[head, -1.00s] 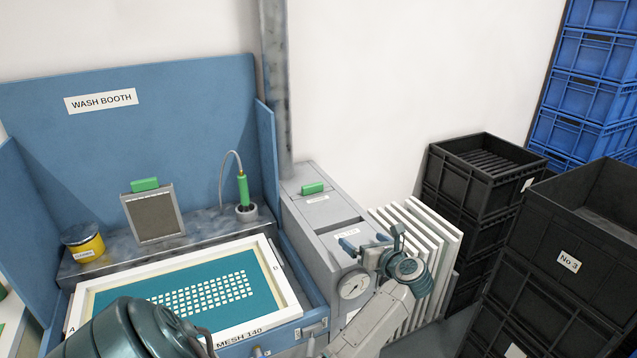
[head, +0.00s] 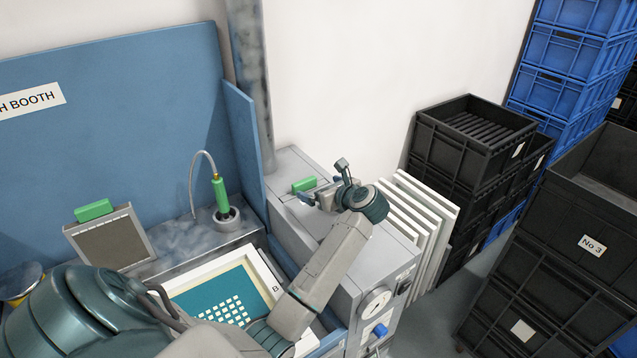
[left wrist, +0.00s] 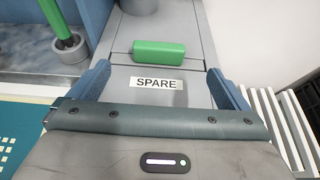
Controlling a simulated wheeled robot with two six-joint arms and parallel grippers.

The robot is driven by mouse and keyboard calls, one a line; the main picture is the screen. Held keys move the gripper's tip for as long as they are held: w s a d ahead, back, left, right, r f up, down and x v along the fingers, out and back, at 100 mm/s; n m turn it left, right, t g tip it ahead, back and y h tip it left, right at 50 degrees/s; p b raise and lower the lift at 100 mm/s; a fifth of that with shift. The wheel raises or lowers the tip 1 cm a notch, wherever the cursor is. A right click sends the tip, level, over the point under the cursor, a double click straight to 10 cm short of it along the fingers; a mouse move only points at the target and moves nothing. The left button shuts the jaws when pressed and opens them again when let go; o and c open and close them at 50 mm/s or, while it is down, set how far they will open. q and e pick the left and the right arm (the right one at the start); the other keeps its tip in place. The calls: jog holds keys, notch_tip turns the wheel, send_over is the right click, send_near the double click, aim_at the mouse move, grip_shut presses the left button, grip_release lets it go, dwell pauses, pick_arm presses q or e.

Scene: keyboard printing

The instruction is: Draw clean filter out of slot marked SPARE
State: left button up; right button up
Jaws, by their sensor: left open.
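The clean filter's green grip (head: 304,184) stands up from the top of the grey cabinet (head: 285,165). In the left wrist view the grip (left wrist: 160,53) lies behind the SPARE label (left wrist: 157,84); the filter's body is hidden in the slot. My left gripper (head: 322,182) is open and empty over the cabinet top. In the left wrist view its blue fingers (left wrist: 160,82) stand wide on either side of the label, with the grip ahead between their lines, apparently untouched. My right gripper does not show.
A framed grey filter (head: 110,242) with a green grip leans in the wash booth (head: 130,110). A green spray handle (head: 220,193) stands near the booth's right wall. White frames (head: 425,210) and black crates (head: 475,130) stand right of the cabinet.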

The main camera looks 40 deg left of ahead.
pick_arm(q)
jog(key=p+x, duration=0.1)
jog(key=x, duration=0.1)
jog(key=p+x, duration=0.1)
jog(key=x, duration=0.1)
jog(key=shift+a, duration=0.45)
jog(key=p+x, duration=0.1)
jog(key=x, duration=0.3)
jog(key=shift+w+a+f+p, duration=0.1)
jog(key=shift+a+f+p, duration=0.1)
jog(key=shift+p, duration=0.15)
jog(key=shift+f, duration=0.1)
jog(key=shift+a+f, duration=0.1)
jog(key=c, duration=1.5)
jog(key=shift+r+p, duration=0.95)
jog(key=shift+r, duration=0.5)
jog(key=shift+r+p, duration=0.55)
jog(key=shift+r, duration=5.45)
notch_tip(320, 180, up, 7)
send_over(306, 183)
jog(key=a, duration=0.1)
jog(key=shift+w+f, duration=0.15)
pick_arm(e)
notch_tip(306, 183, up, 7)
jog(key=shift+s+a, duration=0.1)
